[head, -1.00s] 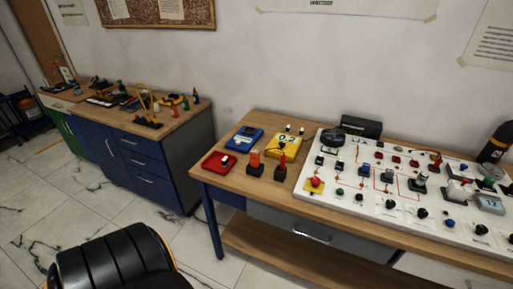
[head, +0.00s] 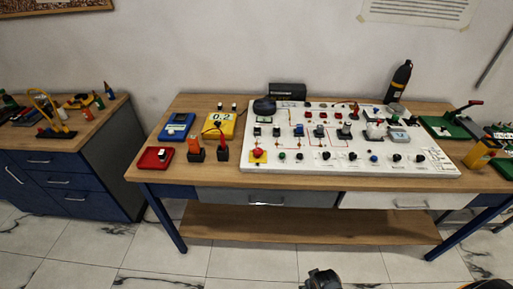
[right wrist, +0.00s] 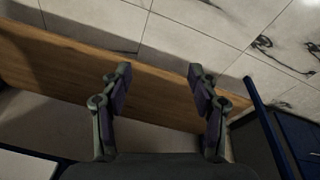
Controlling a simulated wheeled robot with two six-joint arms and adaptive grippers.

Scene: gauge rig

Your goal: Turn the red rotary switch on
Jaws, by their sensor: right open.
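A red box with a small dark and white knob on top (head: 154,158) lies at the front left of the workbench in the head view; it looks like the red rotary switch. Its knob position is too small to read. My right gripper (right wrist: 159,72) is open and empty in the right wrist view, over the bench's lower wooden shelf and the floor. No switch shows between its fingers. My left gripper is not in view.
The workbench (head: 170,176) carries a white panel (head: 440,165) with several knobs and a yellow-based red button (head: 258,154). Blue (head: 177,126) and yellow (head: 220,124) meters stand behind the red box. A lower shelf (head: 310,222) runs underneath. Floor in front is mostly clear.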

